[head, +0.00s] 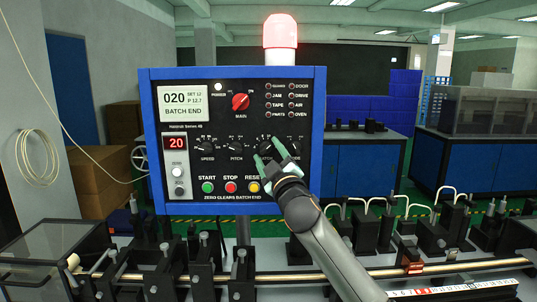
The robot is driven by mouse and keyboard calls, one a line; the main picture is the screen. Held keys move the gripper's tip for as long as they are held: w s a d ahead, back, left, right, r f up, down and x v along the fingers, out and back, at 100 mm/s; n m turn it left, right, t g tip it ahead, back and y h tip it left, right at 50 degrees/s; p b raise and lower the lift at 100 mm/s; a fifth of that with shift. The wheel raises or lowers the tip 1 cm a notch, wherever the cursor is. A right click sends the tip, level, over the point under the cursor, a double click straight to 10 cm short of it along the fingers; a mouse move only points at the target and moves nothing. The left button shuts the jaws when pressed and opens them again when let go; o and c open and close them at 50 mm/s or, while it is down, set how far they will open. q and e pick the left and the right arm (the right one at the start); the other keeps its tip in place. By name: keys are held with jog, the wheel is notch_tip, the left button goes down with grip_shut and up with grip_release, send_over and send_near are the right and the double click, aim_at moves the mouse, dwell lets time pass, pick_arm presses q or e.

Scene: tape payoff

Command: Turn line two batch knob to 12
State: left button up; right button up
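The blue-framed control panel (152,110) faces me with a row of black knobs. The batch knob (265,149) is third from the left, its label and pointer partly covered by my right gripper. My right gripper (266,150) has two green fingers spread apart, with tips on either side of the batch knob; whether they touch it I cannot tell. The screen (183,106) reads 020, SET 12, P 12.7 and BATCH END. My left gripper is not in view.
The speed knob (207,148) and pitch knob (236,148) lie left of the batch knob. The mode knob (296,149) is close on its right. Below are start (207,187), stop (231,187) and reset (253,187) buttons. A lit beacon (280,33) tops the panel.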

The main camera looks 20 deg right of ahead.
jog(key=shift+o, duration=0.5)
jog(key=shift+s+f, duration=0.2)
jog(key=shift+s, duration=0.35)
jog(key=b+v, duration=0.3)
jog(key=v, duration=0.8)
jog(key=shift+s, duration=0.2)
